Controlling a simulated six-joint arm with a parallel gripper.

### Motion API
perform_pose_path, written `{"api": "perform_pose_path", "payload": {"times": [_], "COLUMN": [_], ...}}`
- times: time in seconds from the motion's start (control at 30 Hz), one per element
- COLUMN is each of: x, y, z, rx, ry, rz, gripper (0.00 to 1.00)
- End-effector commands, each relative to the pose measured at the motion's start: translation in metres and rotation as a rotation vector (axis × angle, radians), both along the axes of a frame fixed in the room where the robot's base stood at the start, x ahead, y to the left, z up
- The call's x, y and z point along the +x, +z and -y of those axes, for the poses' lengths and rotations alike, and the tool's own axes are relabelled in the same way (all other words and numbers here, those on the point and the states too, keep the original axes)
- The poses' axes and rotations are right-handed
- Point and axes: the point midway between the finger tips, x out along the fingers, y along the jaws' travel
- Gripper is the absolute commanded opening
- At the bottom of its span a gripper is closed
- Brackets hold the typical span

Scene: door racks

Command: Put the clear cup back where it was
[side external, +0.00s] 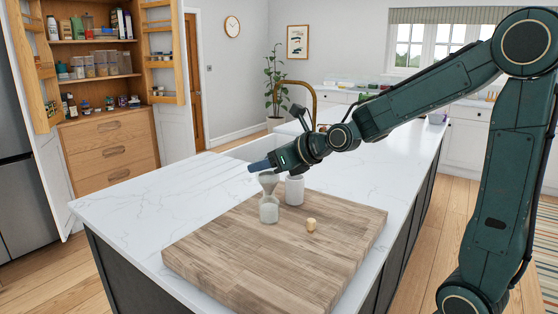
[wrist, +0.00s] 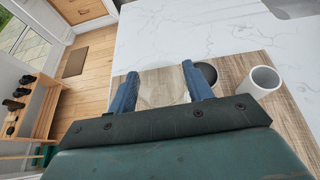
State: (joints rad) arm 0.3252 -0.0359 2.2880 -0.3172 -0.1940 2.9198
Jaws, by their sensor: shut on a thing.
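My gripper (side external: 264,166), with blue fingers, is shut on the clear cup (side external: 268,184) above the wooden board. In the wrist view the clear cup (wrist: 162,87) shows faintly between the two fingers (wrist: 160,88). I cannot tell whether cup and jar touch. A white cup (side external: 294,191) stands upright just right of them; it also shows in the wrist view (wrist: 262,82).
The wooden board (side external: 245,262) lies on the white marble island (side external: 140,205). A dark round thing (wrist: 207,72) shows beside the right finger. The board's front is clear.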

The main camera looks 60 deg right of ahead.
Motion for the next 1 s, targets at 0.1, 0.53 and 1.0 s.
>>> {"api": "perform_pose_path", "payload": {"times": [0.1, 0.53, 1.0], "x": [0.002, 0.002, -0.008], "y": [0.003, 0.031, 0.046], "z": [-0.007, -0.062, -0.088], "rx": [0.006, 0.016, -0.005], "ry": [0.039, 0.36, 0.538], "rz": [-0.003, -0.008, 0.003], "gripper": [0.23, 0.23, 0.23]}}
